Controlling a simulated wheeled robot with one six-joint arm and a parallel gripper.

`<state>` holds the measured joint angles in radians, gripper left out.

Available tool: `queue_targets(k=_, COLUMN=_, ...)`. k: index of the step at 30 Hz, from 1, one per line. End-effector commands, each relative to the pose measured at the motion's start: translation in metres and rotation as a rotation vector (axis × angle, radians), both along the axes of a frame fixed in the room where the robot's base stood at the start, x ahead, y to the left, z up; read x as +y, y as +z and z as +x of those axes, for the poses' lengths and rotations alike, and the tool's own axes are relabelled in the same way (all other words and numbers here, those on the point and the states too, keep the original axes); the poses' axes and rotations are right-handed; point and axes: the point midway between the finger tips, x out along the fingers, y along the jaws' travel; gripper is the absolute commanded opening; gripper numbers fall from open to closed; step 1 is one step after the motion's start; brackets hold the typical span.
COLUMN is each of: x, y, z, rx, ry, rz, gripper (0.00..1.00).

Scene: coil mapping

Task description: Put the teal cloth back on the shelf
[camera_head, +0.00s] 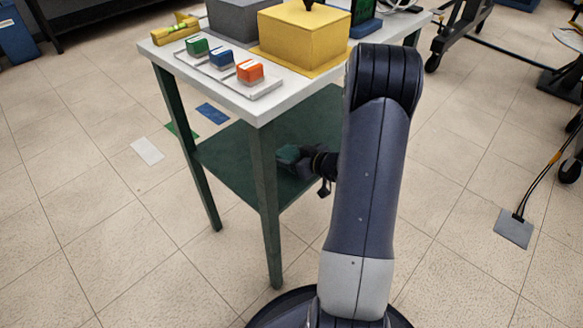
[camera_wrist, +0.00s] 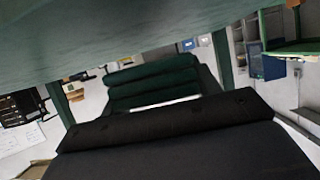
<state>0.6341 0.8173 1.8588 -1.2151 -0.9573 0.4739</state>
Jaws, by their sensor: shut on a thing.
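The teal cloth (camera_head: 288,153) is a small folded bundle at the end of my arm, beside the table's front leg in the head view. My gripper (camera_head: 296,161) is shut on it, over the right part of the dark green lower shelf (camera_head: 236,170). In the wrist view the cloth (camera_wrist: 150,82) shows as stacked dark teal folds beyond the dark gripper body. A broad green surface, seemingly the shelf (camera_wrist: 110,35), fills the top of that view. I cannot tell whether the cloth touches the shelf. My arm hides the shelf's right end.
The white tabletop (camera_head: 180,62) above carries a yellow box (camera_head: 300,40), a grey box, and a tray with green, blue and orange blocks. A green front leg (camera_head: 265,210) stands close left of my gripper. The visible left part of the shelf is bare.

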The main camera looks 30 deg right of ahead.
Motion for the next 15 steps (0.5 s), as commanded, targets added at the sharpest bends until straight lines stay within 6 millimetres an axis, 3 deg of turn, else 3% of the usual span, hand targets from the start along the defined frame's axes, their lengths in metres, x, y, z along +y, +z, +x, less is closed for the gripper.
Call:
queue_targets(k=6, x=0.000, y=-0.032, z=0.000, rx=0.001, ry=0.001, rz=0.000, gripper=0.37)
queue_targets(k=15, x=0.000, y=-0.032, z=0.000, rx=0.000, ry=0.000, rz=-0.001, gripper=0.37)
